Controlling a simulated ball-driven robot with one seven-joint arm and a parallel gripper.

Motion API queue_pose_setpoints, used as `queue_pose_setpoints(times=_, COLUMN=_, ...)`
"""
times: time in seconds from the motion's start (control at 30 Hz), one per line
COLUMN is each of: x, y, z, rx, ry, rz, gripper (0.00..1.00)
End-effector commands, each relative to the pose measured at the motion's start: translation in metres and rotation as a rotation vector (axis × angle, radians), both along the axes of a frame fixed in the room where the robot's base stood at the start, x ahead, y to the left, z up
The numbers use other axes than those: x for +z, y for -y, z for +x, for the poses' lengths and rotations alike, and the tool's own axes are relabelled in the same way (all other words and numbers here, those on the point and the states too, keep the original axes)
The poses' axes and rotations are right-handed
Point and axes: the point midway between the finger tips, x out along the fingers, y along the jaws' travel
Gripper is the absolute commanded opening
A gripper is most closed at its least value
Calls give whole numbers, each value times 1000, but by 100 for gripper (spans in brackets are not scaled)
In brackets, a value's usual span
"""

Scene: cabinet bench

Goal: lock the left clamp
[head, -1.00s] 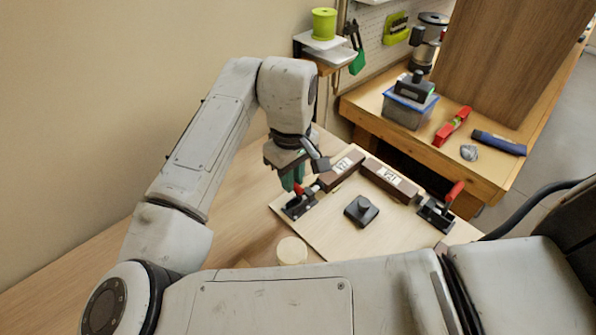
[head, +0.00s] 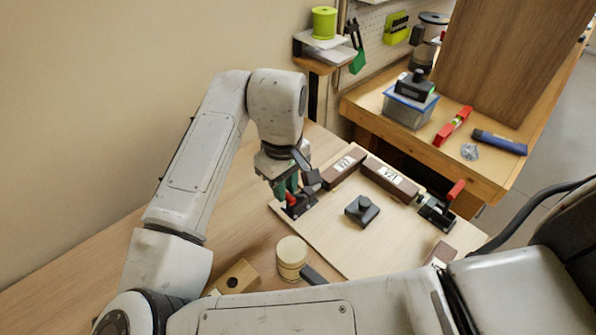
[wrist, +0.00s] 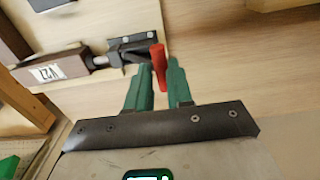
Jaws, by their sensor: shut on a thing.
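The left clamp (head: 301,209) is black with a red handle (head: 291,198) and sits at the left edge of a light wooden board (head: 340,235). My gripper (head: 285,191) has green fingers and is over this clamp. In the wrist view the red handle (wrist: 159,66) stands between the two fingers (wrist: 158,82), which are shut on it. The wrist view also shows the clamp's dark metal body (wrist: 130,47) by a brown block. My gripper hides part of the clamp in the head view.
Two brown labelled blocks (head: 388,178) line the board's far edge. A dark knobbed piece (head: 362,210) lies mid-board. The right clamp (head: 436,211) has its red handle raised. A round wooden piece (head: 292,256) and a wooden block (head: 238,275) lie near the front.

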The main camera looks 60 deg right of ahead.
Motion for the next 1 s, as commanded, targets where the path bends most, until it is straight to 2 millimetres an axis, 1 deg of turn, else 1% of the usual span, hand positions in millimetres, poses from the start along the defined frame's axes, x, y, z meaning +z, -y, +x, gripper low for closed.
queue_pose_setpoints(times=0.07, x=-4, y=-2, z=0, rx=0, ry=-2, rz=1, gripper=11)
queue_pose_setpoints(times=0.43, x=-5, y=-3, z=0, rx=-1, ry=-2, rz=1, gripper=11)
queue_pose_setpoints(times=0.73, x=-17, y=-11, z=3, rx=0, ry=-2, rz=0, gripper=13)
queue_pose_setpoints(times=1.0, x=-18, y=-12, z=3, rx=-2, ry=-2, rz=-1, gripper=13)
